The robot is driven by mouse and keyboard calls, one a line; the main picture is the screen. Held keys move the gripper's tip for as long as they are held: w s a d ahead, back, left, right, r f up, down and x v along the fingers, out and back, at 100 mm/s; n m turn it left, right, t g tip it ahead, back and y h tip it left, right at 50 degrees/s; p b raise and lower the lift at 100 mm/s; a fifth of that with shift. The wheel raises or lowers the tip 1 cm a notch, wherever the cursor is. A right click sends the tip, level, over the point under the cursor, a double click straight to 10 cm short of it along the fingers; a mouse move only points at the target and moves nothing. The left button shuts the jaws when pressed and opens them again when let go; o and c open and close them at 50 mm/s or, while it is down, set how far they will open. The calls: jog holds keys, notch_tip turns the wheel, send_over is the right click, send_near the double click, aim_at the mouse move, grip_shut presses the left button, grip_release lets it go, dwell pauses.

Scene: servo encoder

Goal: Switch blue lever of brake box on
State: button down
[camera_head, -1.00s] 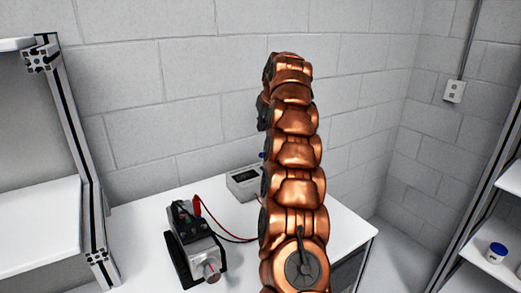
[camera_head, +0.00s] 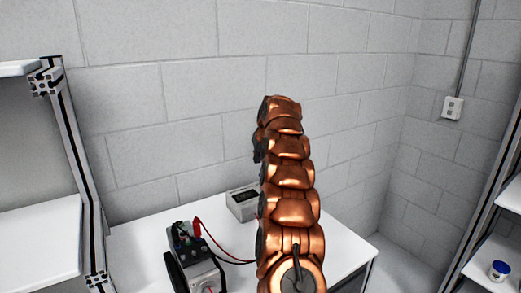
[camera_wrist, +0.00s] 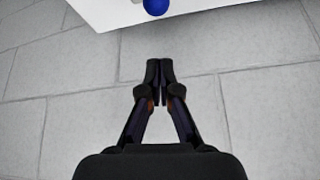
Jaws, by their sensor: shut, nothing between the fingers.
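The brake box, a small light-grey box (camera_head: 243,203) with a dark display, stands at the back of the white table in the head view, its right side hidden behind my arm. The blue lever is not visible there. In the wrist view a round blue knob (camera_wrist: 156,6) shows at the top edge, beside a white surface, cut off by the frame. My gripper (camera_wrist: 159,62) is shut and empty, pointing toward the knob with a clear gap between them. In the head view the fingers are hidden by my copper arm.
A motor-like device (camera_head: 192,250) with a red plug and cables stands on the white table (camera_head: 135,250) at the front left. A red cable runs toward my arm. The block wall (camera_head: 170,130) is close behind the table. Shelf frames stand left and right.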

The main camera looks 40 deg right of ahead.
jog(key=shift+s+a+f+p, duration=0.15)
jog(key=shift+s+f+p, duration=0.25)
jog(key=shift+s+f, duration=0.25)
jog(key=shift+s+a+f+p, duration=0.15)
jog(key=shift+s+f+p, duration=0.2)
jog(key=shift+s+f, duration=0.3)
jog(key=shift+f, duration=0.2)
